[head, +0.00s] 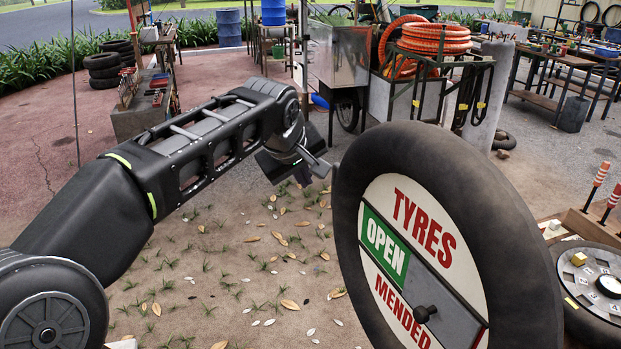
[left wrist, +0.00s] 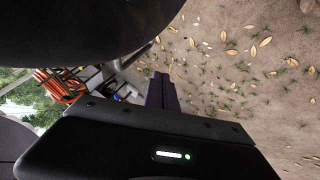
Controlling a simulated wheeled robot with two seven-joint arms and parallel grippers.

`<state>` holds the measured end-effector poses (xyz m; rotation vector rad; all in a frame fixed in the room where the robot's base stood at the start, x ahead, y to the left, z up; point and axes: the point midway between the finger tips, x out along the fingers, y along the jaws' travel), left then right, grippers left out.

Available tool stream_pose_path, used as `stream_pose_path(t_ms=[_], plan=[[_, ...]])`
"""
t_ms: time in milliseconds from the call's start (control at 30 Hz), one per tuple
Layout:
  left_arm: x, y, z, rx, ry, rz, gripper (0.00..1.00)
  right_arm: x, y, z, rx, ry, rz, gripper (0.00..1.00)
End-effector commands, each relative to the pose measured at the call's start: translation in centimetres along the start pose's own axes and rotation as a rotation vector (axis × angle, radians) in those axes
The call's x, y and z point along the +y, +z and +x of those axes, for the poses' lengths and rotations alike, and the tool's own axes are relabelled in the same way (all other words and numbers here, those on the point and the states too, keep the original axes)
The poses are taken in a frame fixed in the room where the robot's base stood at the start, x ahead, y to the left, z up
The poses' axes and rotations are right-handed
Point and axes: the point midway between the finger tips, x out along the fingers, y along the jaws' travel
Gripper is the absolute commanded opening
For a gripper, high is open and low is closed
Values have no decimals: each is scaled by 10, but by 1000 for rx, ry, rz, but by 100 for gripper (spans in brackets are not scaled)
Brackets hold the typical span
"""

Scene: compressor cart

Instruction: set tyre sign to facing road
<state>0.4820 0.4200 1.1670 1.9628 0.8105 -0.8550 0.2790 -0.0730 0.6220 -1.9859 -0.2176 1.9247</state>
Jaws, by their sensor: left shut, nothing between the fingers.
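The tyre sign (head: 445,230) is a large upright black tyre at the right of the head view. Its white disc reads TYRES and MENDED, with a green OPEN panel (head: 385,246) across the middle and a dark knob (head: 425,313). This lettered face is turned toward me and somewhat left. My left gripper (head: 322,168) is shut and empty, close to the tyre's left edge; I cannot tell whether it touches. Its closed fingers also show in the left wrist view (left wrist: 161,92). A large dark curved shape there may be the tyre. My right gripper is not in view.
A metal cart with coiled orange hose (head: 435,38) stands behind the sign. Leaf-strewn ground left of the sign is open.

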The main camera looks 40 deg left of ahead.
Motion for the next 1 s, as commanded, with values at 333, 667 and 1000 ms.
stream_pose_path(t_ms=[333, 667, 1000], plan=[[-1, 1, 60, -5, -6, 1, 0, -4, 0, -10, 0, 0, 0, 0], [25, 0, 100, -3, -2, 1, 0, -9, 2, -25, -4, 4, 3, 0], [35, 1, 108, -2, 0, 0, 0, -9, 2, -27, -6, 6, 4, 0]])
